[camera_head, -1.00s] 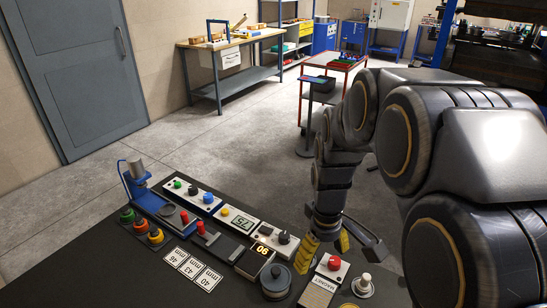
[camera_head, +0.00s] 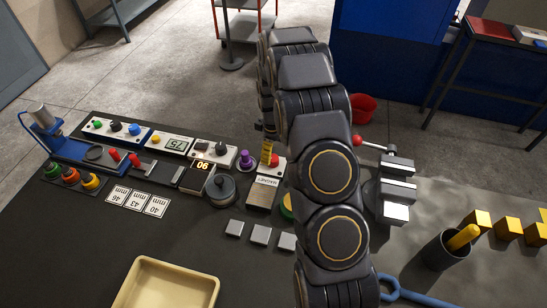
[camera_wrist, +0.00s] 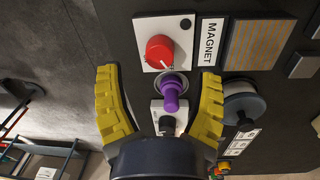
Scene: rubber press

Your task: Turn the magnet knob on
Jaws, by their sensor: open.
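The magnet unit has a red knob (camera_wrist: 159,50) on a white plate, with a small dark dot at the plate's upper corner. In the wrist view the knob's white mark points to the lower right. The MAGNET label (camera_wrist: 209,42) is beside it. My gripper (camera_wrist: 160,75) is open and empty, its yellow fingers on either side of the view with the knob beyond and between them. In the head view my gripper (camera_head: 267,150) is over the red knob (camera_head: 278,161), and my arm hides part of the unit. I cannot tell whether a finger touches the knob.
A purple peg (camera_wrist: 172,95) on a round base stands close to the knob, between the fingers in the wrist view. A control box with a black dial (camera_head: 245,158) and a grey round pot (camera_head: 221,190) are to the left. A vise (camera_head: 392,190) is to the right.

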